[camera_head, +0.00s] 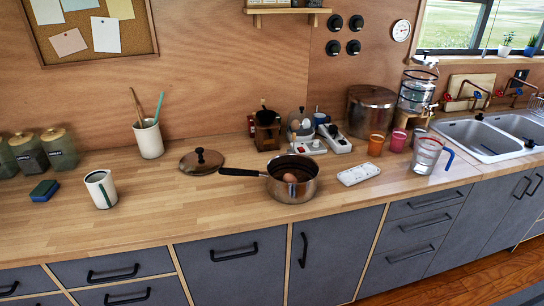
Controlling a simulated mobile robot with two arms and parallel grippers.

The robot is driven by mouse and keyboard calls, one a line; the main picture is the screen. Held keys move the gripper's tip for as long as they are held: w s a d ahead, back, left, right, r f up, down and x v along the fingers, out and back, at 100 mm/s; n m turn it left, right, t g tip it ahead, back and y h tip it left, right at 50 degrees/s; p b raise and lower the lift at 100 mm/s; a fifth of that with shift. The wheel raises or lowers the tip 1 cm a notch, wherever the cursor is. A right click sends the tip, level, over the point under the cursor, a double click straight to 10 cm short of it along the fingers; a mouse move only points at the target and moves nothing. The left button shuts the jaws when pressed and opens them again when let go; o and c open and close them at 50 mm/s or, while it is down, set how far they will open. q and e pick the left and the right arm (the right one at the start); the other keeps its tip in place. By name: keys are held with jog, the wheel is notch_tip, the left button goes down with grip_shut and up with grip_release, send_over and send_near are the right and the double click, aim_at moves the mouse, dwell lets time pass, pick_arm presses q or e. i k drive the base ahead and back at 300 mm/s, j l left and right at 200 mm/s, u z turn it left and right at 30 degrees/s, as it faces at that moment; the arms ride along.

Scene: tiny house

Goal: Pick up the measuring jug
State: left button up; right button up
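The measuring jug (425,157) is clear with red markings and a blue handle. It stands upright on the right part of the wooden counter, just left of the sink, with its handle toward the right. Neither of my grippers shows in the head view.
Behind stand a large pot (370,111) and a glass dispenser (417,90). The sink (485,138) is at right.

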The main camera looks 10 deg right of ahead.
aim_at(427, 148)
jog(key=z, duration=1.35)
